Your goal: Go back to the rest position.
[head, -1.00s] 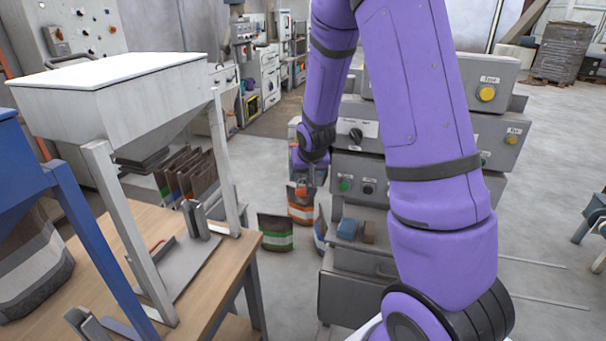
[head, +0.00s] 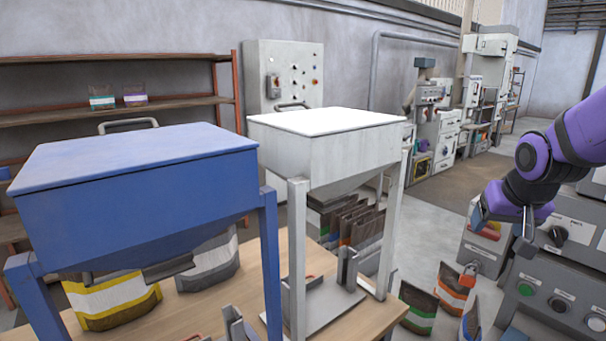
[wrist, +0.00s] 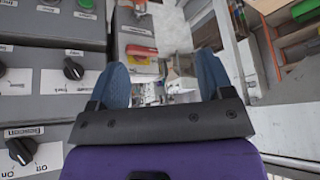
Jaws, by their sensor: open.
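My purple arm (head: 570,140) reaches in from the right edge in the head view. My gripper (head: 502,228) hangs at its end, beside the grey control panel (head: 560,240). In the wrist view my gripper (wrist: 162,72) shows two blue-grey fingers standing well apart, with nothing held between them. It is open and empty. The rest of my arm is out of frame.
A blue hopper (head: 140,200) and a white hopper (head: 310,150) stand on a wooden table (head: 190,325) at the left. Bags with green (head: 418,308) and orange (head: 453,285) bands stand on the floor below my gripper. Floor behind is open.

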